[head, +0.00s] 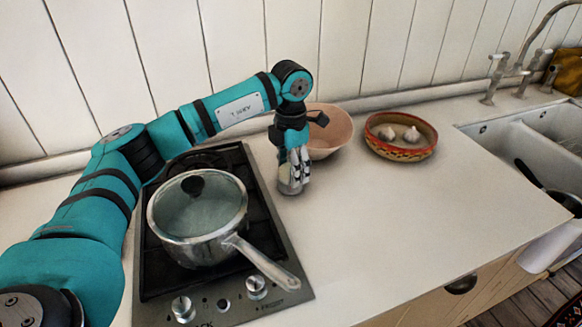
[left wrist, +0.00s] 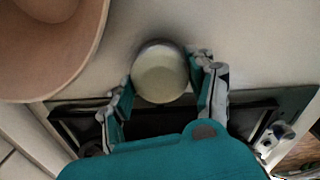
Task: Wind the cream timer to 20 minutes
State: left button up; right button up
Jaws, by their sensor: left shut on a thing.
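The cream timer (left wrist: 160,70) shows in the left wrist view as a round, pale-topped thing between my two fingers. In the head view its lower part (head: 289,188) stands on the white counter, just right of the hob, with the upper part hidden by my fingers. My left gripper (head: 294,168) comes down from above and is shut on the timer; its fingers lie on both sides of it in the left wrist view (left wrist: 164,82). I cannot read any scale or mark on the timer. My right gripper is not in view.
A steel pan (head: 200,238) with a glass lid stands on the hob (head: 148,283), its handle pointing to the front right. A pink bowl (head: 335,132) is close behind the gripper. A patterned dish (head: 402,153) holds garlic. The counter to the front right (head: 430,220) is clear up to the sink.

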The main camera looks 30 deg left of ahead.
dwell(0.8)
pick_arm(q)
jog(key=o, duration=1.2)
jog(key=shift+r, duration=0.15)
notch_tip(320, 180, up, 12)
jog(key=shift+f, duration=0.1)
